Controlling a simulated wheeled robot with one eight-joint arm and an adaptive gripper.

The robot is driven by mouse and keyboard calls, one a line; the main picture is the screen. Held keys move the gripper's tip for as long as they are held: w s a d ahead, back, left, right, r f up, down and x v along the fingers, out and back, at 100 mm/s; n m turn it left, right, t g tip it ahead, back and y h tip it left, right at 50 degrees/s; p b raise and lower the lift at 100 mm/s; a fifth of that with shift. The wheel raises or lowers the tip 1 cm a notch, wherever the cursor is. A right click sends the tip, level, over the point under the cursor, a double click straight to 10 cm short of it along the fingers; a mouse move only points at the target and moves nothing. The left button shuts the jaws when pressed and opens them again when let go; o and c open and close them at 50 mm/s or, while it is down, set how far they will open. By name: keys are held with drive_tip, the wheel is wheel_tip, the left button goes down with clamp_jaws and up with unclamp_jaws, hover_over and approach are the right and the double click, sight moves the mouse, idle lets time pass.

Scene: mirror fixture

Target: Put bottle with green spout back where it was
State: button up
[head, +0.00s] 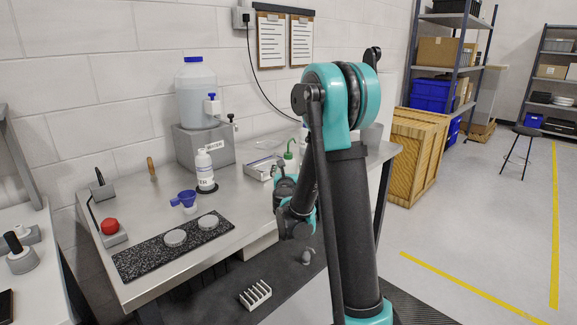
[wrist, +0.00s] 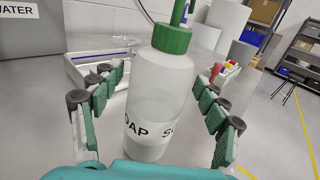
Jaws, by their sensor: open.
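The bottle with green spout (wrist: 160,95) is a translucent white squeeze bottle with a green cap and a label reading SOAP. It stands upright in the middle of the wrist view. Its green spout (head: 288,150) shows in the head view behind my arm, which hides most of its body. My gripper (wrist: 162,78) is open, with one finger on each side of the bottle. A narrow gap shows beside the bottle, and the fingers do not look closed on it. Whether the base rests fully on the bench is hard to see.
A white tray (wrist: 88,62) lies behind the bottle to the left. The steel bench (head: 150,205) also holds a white bottle (head: 205,170), a blue funnel (head: 184,198), a dark mat (head: 145,259) with two discs, and a water jug (head: 196,95) on a grey block.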

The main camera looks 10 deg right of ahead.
drive_tip(key=s, duration=0.2)
drive_tip(key=s+a, duration=0.1)
drive_tip(key=s, duration=0.4)
drive_tip(key=shift+s+a, duration=0.3)
drive_tip(key=shift+r, duration=0.2)
drive_tip(key=s+a+r+n+y, duration=0.3)
drive_tip(key=a+r+n+y, duration=0.15)
drive_tip(key=n, duration=0.65)
drive_tip(key=s+a+f+n+g+y, duration=0.3)
drive_tip(key=s+f+n+g+y, duration=0.35)
drive_tip(key=n, duration=0.85)
drive_tip(key=s+d+f+n+g+h, duration=0.2)
drive_tip(key=s+d+f+n, duration=0.2)
drive_tip(key=s, duration=0.3)
drive_tip(key=s+d+f+n+g+h, duration=0.2)
drive_tip(key=s+d+f+n+h, duration=0.1)
drive_tip(key=s, duration=0.5)
drive_tip(key=s+d+f+n+g+h, duration=0.2)
drive_tip(key=s+d+f+n+g, duration=0.1)
drive_tip(key=s+d+f+n, duration=0.2)
wheel_tip(320, 180, down, 3)
drive_tip(key=s, duration=0.2)
drive_tip(key=shift+s+d+r+h, duration=0.2)
drive_tip(key=shift+s+d+h, duration=0.1)
drive_tip(key=shift+d, duration=0.05)
